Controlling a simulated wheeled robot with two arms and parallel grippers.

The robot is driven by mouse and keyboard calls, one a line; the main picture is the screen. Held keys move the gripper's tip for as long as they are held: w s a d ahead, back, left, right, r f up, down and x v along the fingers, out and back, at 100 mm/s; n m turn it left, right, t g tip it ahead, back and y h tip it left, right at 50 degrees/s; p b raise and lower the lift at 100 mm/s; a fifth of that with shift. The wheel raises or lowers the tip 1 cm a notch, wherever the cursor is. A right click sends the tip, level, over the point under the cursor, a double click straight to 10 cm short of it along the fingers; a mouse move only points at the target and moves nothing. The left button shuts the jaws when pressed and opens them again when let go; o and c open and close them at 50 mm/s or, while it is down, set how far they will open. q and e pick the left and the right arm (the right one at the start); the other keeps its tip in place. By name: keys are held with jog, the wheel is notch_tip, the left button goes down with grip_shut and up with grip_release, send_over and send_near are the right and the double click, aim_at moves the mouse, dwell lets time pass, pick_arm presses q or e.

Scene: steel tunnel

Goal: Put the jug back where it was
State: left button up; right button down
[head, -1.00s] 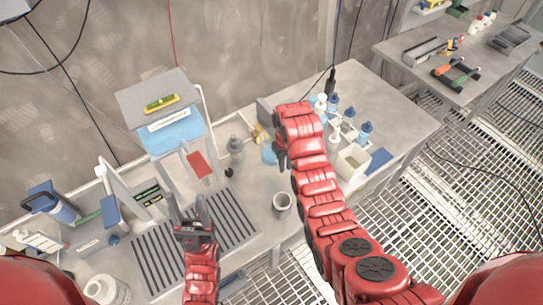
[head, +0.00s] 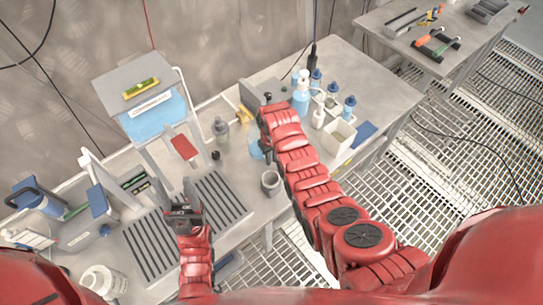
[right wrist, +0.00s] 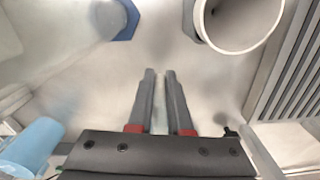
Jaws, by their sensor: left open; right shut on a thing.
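The jug (head: 256,148), a pale blue vessel, shows beside my right gripper (head: 266,145), partly hidden by my right arm. My right gripper is shut, its fingers (right wrist: 160,102) close together in the right wrist view, and what lies between them is hard to make out. A light blue rounded shape (right wrist: 32,148) shows at that view's lower left. My left gripper (head: 185,200) is open and empty over the slatted drain area of the bench.
A grey cup (head: 270,183) stands near the bench's front edge, close to my right gripper. Bottles with blue caps and a white box (head: 339,136) stand to the right. A blue tank on a stand (head: 155,117) is at the back left.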

jog(key=shift+f, duration=0.1)
jog(key=shift+f+b, duration=0.1)
jog(key=shift+b, duration=0.2)
jog(key=c, duration=0.8)
grip_release()
jog(key=shift+c, duration=0.2)
jog(key=shift+r+p, duration=0.25)
jog(key=shift+p, duration=0.05)
notch_tip(320, 180, up, 5)
jog(key=shift+w+f+b, duration=0.15)
jog(key=shift+b, duration=1.1)
notch_tip(320, 180, up, 6)
jog(key=p, duration=0.4)
jog(key=shift+s+r+p, duration=0.2)
jog(key=shift+r+p, duration=0.35)
jog(key=shift+r, duration=0.2)
